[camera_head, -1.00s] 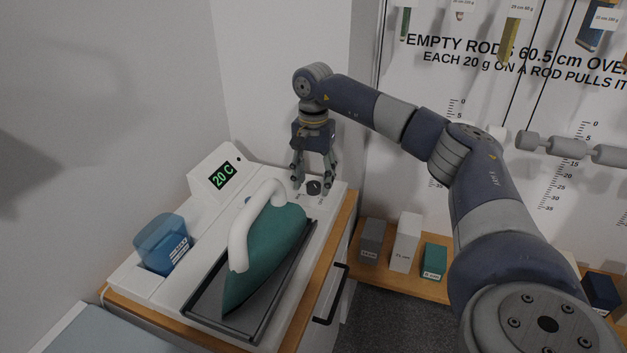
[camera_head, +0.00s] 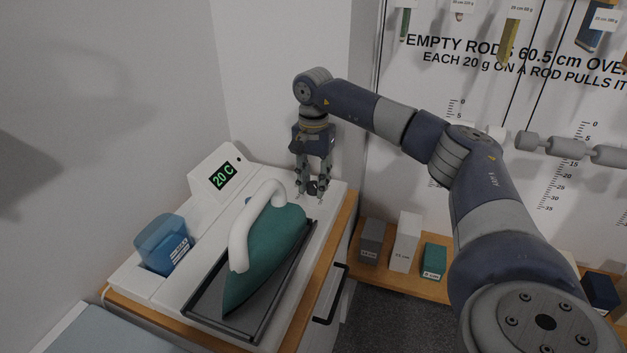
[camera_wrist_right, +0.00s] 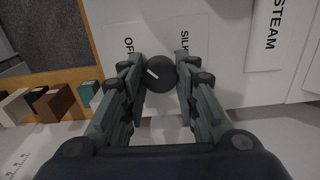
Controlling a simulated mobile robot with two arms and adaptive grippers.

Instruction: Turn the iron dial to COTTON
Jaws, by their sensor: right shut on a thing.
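The iron dial (camera_wrist_right: 160,74) is a dark round knob with a white pointer mark. In the right wrist view it sits between the fingers of my right gripper (camera_wrist_right: 158,75), with the labels OFF and SILK beyond it. In the head view the gripper (camera_head: 312,192) points down and is shut on the dial (camera_head: 312,187) at the far end of the white station (camera_head: 203,262). The green iron (camera_head: 266,250) with a white handle rests on its dark tray. The COTTON label is not visible. My left gripper is not in view.
A blue water container (camera_head: 160,245) stands at the station's left side. A STEAM label (camera_wrist_right: 268,35) lies right of the dial in the wrist view. Several small blocks stand on a low wooden shelf (camera_head: 395,278) to the right. Walls are close behind and left.

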